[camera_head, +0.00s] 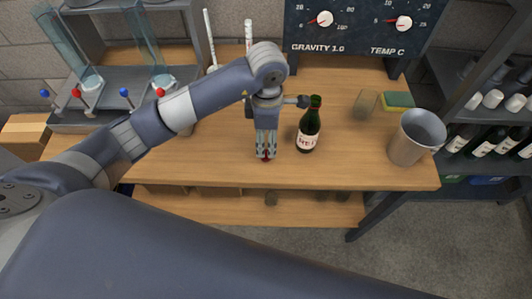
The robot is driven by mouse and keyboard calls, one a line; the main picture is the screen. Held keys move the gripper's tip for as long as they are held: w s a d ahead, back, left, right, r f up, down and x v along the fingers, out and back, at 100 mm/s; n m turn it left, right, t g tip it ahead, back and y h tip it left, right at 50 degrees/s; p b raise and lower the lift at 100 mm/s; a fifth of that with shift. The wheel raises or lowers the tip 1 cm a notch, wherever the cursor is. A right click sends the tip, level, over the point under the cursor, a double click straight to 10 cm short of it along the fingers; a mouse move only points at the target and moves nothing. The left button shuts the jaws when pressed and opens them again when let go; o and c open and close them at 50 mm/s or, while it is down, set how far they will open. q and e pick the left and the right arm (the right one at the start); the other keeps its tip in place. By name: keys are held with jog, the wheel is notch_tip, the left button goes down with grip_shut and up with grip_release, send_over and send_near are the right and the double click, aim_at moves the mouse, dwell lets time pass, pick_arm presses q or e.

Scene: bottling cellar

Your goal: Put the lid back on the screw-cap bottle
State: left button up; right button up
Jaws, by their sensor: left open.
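A dark green bottle (307,142) with a white and red label stands upright on the wooden bench (226,174), right of the middle. I cannot make out the detail of its mouth. My left gripper (266,154) points straight down at the bench, just left of the bottle, with its jaws open. A small red thing (267,156), possibly the lid, shows between or just behind its fingertips, low near the bench top. The fingers partly hide it. A dark part of my left wrist shows close beside the bottle neck. My right gripper is not in view.
A grey metal bucket (408,146) stands at the bench's right end, near a yellow-green sponge (398,100) and a brownish glass (365,104). A gauge panel (362,32) is behind. A rack with glass tubes (160,75) is at left. Bench between bottle and bucket is clear.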

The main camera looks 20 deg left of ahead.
aim_at(266, 154)
pick_arm(q)
jog(key=shift+s+f, duration=0.15)
jog(key=shift+f, duration=0.15)
jog(key=f, duration=0.1)
jog(key=f+p, duration=0.1)
jog(key=f, duration=0.1)
jog(key=shift+s+f+p, duration=0.25)
jog(key=shift+s+p, duration=0.05)
jog(key=shift+p, duration=0.05)
jog(key=shift+f, duration=0.5)
jog(key=shift+w, duration=0.1)
jog(key=c, duration=0.8)
